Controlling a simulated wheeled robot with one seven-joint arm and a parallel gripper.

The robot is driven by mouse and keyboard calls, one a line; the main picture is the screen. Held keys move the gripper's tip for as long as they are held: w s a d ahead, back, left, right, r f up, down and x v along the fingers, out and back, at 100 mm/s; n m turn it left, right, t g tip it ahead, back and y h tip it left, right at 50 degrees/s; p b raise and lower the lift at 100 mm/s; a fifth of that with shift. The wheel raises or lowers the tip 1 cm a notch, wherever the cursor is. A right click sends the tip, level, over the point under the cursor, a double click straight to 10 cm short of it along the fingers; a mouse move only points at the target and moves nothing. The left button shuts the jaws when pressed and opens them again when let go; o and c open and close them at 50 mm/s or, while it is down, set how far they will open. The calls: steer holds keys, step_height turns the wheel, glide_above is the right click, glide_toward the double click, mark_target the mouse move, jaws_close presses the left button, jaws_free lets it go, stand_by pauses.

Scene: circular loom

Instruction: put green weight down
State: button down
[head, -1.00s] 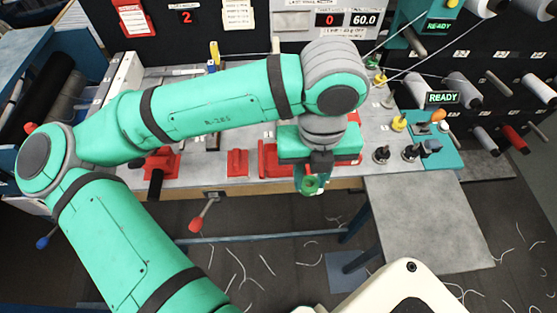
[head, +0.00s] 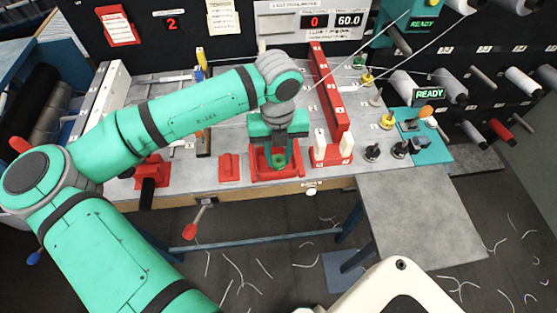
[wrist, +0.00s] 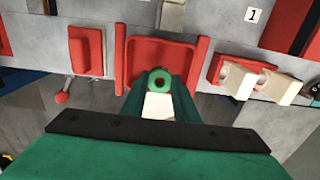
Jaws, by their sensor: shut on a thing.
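The green weight (wrist: 159,80) is a small ring-like piece with a dark centre. My gripper (wrist: 159,90) is shut on it; both also show in the head view, the weight (head: 279,160) low between the fingers of my gripper (head: 278,152). They are over a red tray (head: 256,172) with raised sides at the table's front edge. In the wrist view the weight appears inside the outline of the red tray (wrist: 160,47), near its front. I cannot tell whether the weight touches the tray floor. My fingers hide part of it.
A red holder with white posts (head: 333,152) stands close right of the tray. A small red block (head: 229,168) sits to its left. A long red bar (head: 329,88) lies behind to the right. Yellow and black spools stand further right. A bare grey side table (head: 420,225) is at front right.

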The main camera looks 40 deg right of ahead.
steer(key=shift+f, duration=1.45)
steer(key=shift+f, duration=0.15)
steer(key=c, duration=1.4)
jaws_free()
steer(key=shift+w, duration=0.1)
steer(key=shift+s+r, duration=0.2)
steer(key=shift+r, duration=0.05)
step_height(320, 180, up, 12)
steer(key=shift+f, duration=0.1)
steer(key=shift+w, duration=0.15)
